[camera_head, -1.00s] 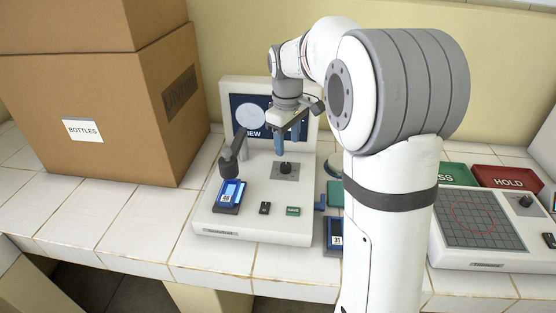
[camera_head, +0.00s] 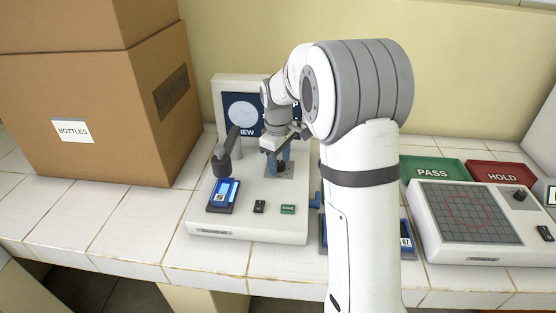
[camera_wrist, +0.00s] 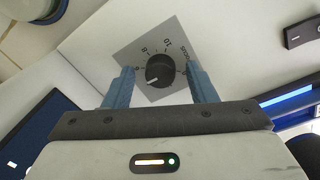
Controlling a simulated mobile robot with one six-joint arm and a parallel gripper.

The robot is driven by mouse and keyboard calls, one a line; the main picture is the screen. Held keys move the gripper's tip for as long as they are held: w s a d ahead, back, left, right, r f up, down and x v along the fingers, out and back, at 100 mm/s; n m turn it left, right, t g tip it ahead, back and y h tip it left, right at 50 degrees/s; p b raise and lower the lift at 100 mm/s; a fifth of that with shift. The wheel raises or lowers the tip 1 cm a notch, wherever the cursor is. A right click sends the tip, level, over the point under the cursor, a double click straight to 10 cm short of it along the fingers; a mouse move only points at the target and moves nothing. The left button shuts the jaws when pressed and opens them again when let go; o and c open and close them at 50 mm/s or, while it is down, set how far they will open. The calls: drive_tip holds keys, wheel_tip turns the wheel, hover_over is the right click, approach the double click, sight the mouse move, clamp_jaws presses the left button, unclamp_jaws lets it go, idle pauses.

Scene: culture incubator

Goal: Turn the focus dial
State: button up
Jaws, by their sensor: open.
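The focus dial (camera_wrist: 160,70) is a round black knob with a white pointer line on a grey square plate (camera_wrist: 135,52) with printed marks. In the wrist view my gripper (camera_wrist: 160,80) is open, with one blue finger on each side of the dial and a visible gap to it on both sides. In the head view my gripper (camera_head: 278,166) points down over the dial plate (camera_head: 286,176) on the white microscope-like device (camera_head: 205,215).
The device has a screen (camera_head: 241,112) behind, a dark eyepiece arm (camera_head: 222,160) at left, a blue item (camera_head: 222,196) and a green button (camera_head: 288,209). A cardboard box (camera_head: 100,110) stands left. Green (camera_head: 432,171) and red (camera_head: 500,173) trays and a grid device (camera_head: 470,215) lie right.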

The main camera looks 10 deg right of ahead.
drive_tip(key=shift+c, duration=0.2)
drive_tip(key=c, duration=0.9)
drive_tip(key=shift+r, duration=0.1)
drive_tip(key=m+p, duration=0.1)
drive_tip(key=m, duration=0.6)
drive_tip(key=shift+m+p, duration=0.3)
drive_tip(key=shift+p, duration=0.1)
drive_tip(key=m, duration=0.4)
drive_tip(key=shift+w+g+p, duration=0.1)
drive_tip(key=shift+g+p, duration=0.2)
drive_tip(key=shift+a+m, duration=0.1)
drive_tip(key=shift+m, duration=1.9)
